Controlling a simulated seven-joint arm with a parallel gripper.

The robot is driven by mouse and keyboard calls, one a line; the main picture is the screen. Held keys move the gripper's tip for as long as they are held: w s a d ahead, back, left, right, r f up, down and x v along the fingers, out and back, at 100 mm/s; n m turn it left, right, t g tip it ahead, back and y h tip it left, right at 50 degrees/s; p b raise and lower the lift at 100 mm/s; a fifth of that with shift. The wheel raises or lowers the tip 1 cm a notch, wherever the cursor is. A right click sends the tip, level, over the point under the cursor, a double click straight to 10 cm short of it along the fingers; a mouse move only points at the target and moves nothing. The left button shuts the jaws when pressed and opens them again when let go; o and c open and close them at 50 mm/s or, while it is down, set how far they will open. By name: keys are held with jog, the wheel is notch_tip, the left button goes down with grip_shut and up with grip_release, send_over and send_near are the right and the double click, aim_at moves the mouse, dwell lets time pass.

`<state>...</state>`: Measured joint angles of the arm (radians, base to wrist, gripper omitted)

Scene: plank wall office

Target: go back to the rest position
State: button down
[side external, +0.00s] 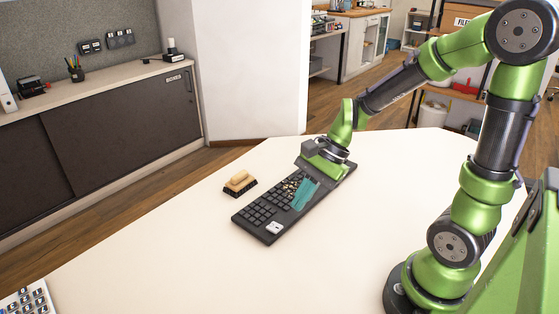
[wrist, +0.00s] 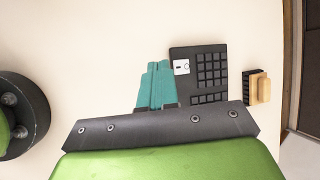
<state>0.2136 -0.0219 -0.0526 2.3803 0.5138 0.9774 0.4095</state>
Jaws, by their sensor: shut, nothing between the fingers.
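My gripper (side external: 298,206) has teal fingers, pressed together with nothing between them. In the side view it hangs over the dark keyboard (side external: 262,211), hiding part of its keys. In the wrist view the shut fingers (wrist: 158,64) lie just left of the keyboard's number-pad end (wrist: 210,70). I cannot tell how high the fingertips are above the keys.
A wooden-backed brush (side external: 240,183) lies on the white table (side external: 180,255) beside the keyboard; it also shows in the wrist view (wrist: 259,88). A small white square piece (side external: 274,227) sits on the keyboard's near end. Another keyboard (side external: 28,301) is partly visible at lower left. The table's front is clear.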

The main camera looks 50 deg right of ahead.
jog(key=s+r+n+t+h, duration=0.3)
jog(key=s+r+n, duration=0.3)
jog(key=r+n, duration=0.5)
jog(key=shift+a+r+n+t+h, duration=0.35)
jog(key=shift+n+t, duration=0.35)
jog(key=shift+n, duration=0.3)
